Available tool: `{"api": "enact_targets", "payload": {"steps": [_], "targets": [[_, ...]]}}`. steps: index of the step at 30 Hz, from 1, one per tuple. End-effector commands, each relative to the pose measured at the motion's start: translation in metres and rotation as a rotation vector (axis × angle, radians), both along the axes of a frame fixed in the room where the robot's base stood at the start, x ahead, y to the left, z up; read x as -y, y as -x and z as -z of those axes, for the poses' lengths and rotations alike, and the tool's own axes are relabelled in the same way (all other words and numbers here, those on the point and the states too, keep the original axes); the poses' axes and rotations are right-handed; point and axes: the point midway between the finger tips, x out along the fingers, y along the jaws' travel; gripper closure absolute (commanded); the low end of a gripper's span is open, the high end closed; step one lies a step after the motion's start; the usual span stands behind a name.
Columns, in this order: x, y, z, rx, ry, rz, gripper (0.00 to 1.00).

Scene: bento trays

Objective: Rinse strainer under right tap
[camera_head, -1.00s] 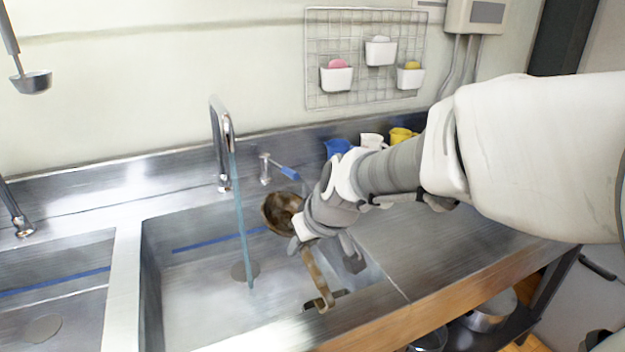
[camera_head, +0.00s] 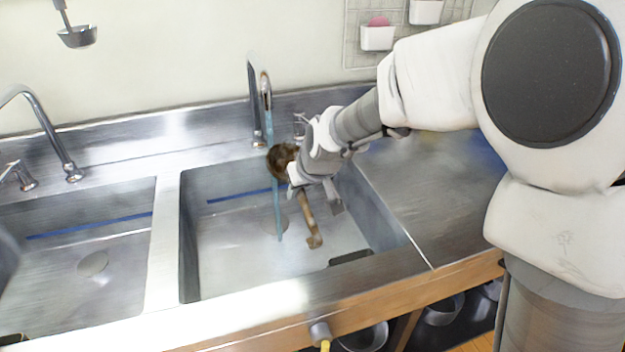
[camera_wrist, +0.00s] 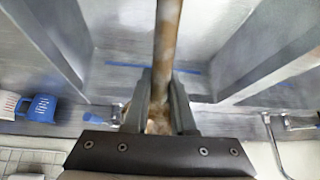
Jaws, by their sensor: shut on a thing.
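The strainer (camera_head: 281,160) has a brown, stained bowl and a long brown handle (camera_head: 309,222) angled down over the right basin. My gripper (camera_head: 298,186) is shut on it near the bowl. In the wrist view the handle (camera_wrist: 168,40) runs up from between the fingers of my gripper (camera_wrist: 160,105), and my gripper's body hides the bowl. The right tap (camera_head: 265,95) is running. Its thin blue water stream (camera_head: 276,208) falls into the right basin (camera_head: 225,250) and overlaps the bowl's left edge in the head view. I cannot tell whether water hits the bowl.
The left basin (camera_head: 60,290) and left tap (camera_head: 50,130) lie to the left, with a divider (camera_head: 165,240) between basins. A steel counter (camera_head: 430,200) is at right. A blue mug (camera_wrist: 42,108) shows in the wrist view. A ladle (camera_head: 76,35) hangs at the upper left.

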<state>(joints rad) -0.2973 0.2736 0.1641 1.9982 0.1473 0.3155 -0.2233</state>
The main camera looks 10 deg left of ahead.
Motion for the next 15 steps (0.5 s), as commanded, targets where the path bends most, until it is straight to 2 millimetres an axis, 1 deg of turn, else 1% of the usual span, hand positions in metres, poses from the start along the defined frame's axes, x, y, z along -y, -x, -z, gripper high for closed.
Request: {"api": "enact_targets", "payload": {"steps": [1,9,15], "targets": [[-0.005,-0.003,0.0,0.0,0.0,-0.001,1.0],[-0.025,-0.018,0.006,0.0,0.0,-0.001,1.0],[-0.034,-0.025,0.008,0.0,0.0,-0.001,1.0]]}}
